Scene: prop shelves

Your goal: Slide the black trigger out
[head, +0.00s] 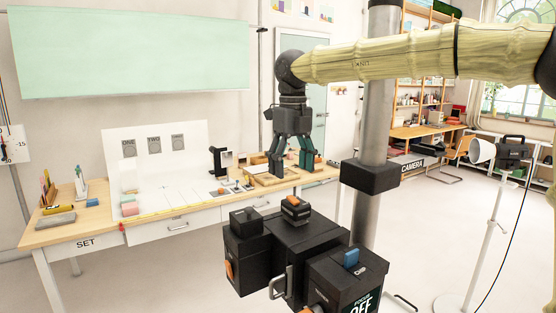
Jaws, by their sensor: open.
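My gripper (291,162) hangs down over the right part of the wooden table (90,232), with its dark fingers spread apart and nothing seen between them. A wooden board (268,181) lies on the table below and slightly left of the fingers. I cannot pick out the black trigger for certain; the small dark items near the board are too small to tell, and the fingers hide part of that area. A black upright object (215,160) stands on the table left of the gripper.
A white panel (185,148) with three grey plates stands at the table's back. Pink blocks (129,207) and a grey slab (55,221) lie to the left. A white lamp on a stand (483,152) is at the right. The floor on the right is mostly clear.

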